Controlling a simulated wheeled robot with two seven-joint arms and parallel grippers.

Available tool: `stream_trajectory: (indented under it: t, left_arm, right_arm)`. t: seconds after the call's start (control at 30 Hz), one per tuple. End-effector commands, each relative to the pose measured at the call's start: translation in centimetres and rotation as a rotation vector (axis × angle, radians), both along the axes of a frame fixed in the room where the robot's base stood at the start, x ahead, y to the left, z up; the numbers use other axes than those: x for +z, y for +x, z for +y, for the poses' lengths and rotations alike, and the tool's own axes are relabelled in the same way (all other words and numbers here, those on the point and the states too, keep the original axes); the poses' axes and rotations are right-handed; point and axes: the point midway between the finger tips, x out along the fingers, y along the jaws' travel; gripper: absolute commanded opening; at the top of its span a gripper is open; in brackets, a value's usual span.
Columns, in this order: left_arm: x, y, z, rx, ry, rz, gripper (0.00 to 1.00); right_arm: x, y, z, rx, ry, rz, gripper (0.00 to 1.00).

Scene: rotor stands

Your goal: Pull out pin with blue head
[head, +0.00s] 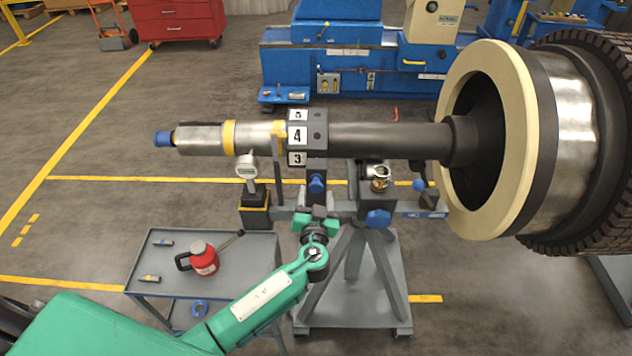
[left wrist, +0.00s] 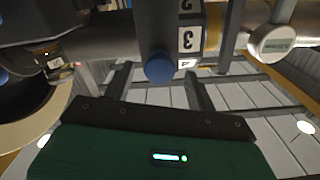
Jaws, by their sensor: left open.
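The pin's round blue head (head: 316,184) sticks out of a dark upright block just below the numbered ring (head: 307,136) on the rotor shaft. It also shows in the left wrist view (left wrist: 160,66), facing the camera. My left gripper (head: 317,212) is just below and in front of the blue head. In the left wrist view its two dark fingers (left wrist: 158,82) stand apart on either side of the head, with gaps visible. It holds nothing. The pin's shank is hidden inside the block. My right gripper is not in view.
A stand (head: 352,318) with another blue knob (head: 378,217) supports the shaft. A dial gauge (head: 246,168) stands left of the block. A grey cart (head: 225,250) carries a red can (head: 203,258). The big rotor (head: 500,140) fills the right side.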

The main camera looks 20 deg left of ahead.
Motion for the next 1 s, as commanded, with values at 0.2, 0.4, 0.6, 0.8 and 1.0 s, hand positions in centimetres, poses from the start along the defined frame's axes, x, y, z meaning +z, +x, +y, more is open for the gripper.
stream_trajectory:
  t: [0.2, 0.4, 0.6, 0.8, 1.0]
  left_arm:
    - [0.2, 2.5, 0.7, -0.001, 0.002, 0.000, 0.57]
    - [0.0, 3.3, 1.0, 0.000, 0.002, 0.001, 0.57]
    - [-0.1, 3.3, 1.0, -0.001, 0.001, 0.001, 0.57]
    - [-0.1, 3.3, 1.0, 0.000, 0.001, 0.000, 0.26]
    - [-0.1, 3.3, 1.0, -0.001, 0.001, 0.001, 0.00]
  right_arm:
    - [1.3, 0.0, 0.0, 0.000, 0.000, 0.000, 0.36]
    - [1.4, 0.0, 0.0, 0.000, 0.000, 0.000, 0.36]
    - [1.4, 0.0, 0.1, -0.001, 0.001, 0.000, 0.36]
    - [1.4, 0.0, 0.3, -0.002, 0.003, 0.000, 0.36]
    - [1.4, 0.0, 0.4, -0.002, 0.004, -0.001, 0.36]
